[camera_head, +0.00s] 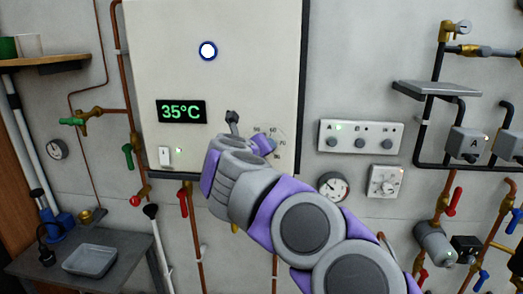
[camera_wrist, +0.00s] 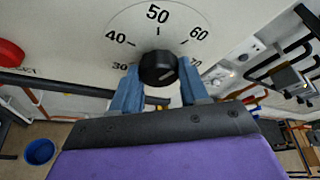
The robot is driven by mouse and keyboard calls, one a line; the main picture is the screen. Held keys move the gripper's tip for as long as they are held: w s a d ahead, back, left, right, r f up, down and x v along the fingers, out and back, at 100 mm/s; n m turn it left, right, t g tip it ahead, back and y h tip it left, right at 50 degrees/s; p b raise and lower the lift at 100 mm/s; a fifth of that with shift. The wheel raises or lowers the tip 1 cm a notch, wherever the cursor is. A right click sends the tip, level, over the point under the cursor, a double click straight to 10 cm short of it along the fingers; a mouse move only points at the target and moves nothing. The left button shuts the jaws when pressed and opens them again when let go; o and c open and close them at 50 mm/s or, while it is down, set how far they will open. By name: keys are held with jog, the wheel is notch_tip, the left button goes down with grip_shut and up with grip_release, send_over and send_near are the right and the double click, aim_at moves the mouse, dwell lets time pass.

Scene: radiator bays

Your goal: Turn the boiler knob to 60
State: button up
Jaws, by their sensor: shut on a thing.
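The boiler (camera_head: 220,65) is a large pale wall box. Its green display (camera_head: 181,112) reads 35°C. The boiler knob (camera_wrist: 158,66) is black and round, below a printed dial (camera_wrist: 140,22) with 30, 40, 50, 60 and a partly covered 70. The 60 mark (camera_wrist: 198,33) is to the upper right of the knob. My gripper (camera_wrist: 160,80) has its blue fingers on either side of the knob and is shut on it. In the head view, my arm hides the knob and part of the dial (camera_head: 277,132). The knob's pointer direction is hard to read.
Right of the boiler are a three-switch panel (camera_head: 360,136), a gauge (camera_head: 333,187) and a small dial box (camera_head: 385,181). Pipes and a grey shelf (camera_head: 436,90) stand out farther right. A bench (camera_head: 60,262) with a tray (camera_head: 89,260) is at lower left.

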jog(key=shift+f+m+y, duration=0.4)
jog(key=shift+m, duration=0.2)
dwell(0.3)
jog(key=o, duration=1)
jog(key=shift+w+a+r, duration=0.1)
jog(key=shift+a+r, duration=0.05)
jog(key=shift+o, duration=0.2)
jog(key=shift+r, duration=0.15)
jog(key=p+v, duration=0.1)
jog(key=v, duration=1.6)
